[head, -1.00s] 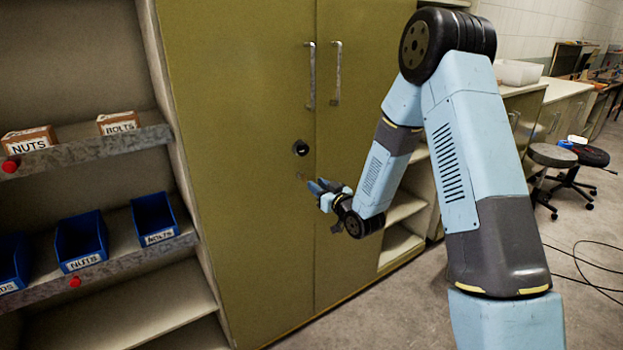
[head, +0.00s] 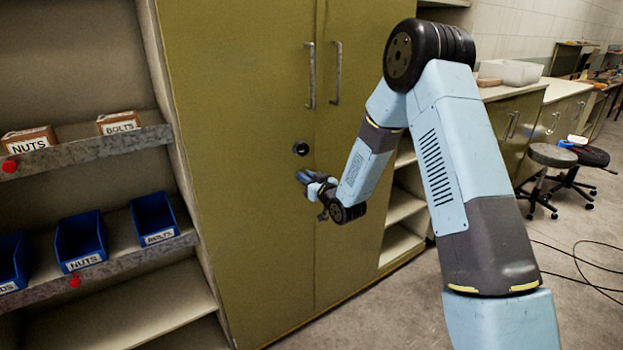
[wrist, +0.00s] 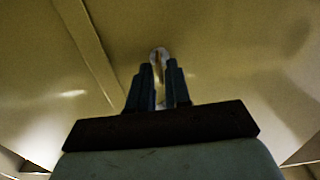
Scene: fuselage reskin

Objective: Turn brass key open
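The yellow-green cabinet (head: 245,230) has a dark round lock fitting (head: 300,148) on its left door, below the handles. My gripper (head: 304,178) is at the left door, just below that fitting. In the wrist view, the two fingers of my gripper (wrist: 159,68) point at the door with a narrow gap between them. A small pale, brassy piece (wrist: 160,54) shows at and between the fingertips; it may be the brass key, but it is dark and partly hidden. I cannot tell whether the fingers touch it. Both cabinet doors look closed.
Two vertical handles (head: 336,75) are above the lock. An open shelf (head: 90,150) on the left holds blue bins (head: 82,240) and small labelled boxes (head: 28,140). Stools (head: 552,157) and cables (head: 585,262) are on the floor at the right.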

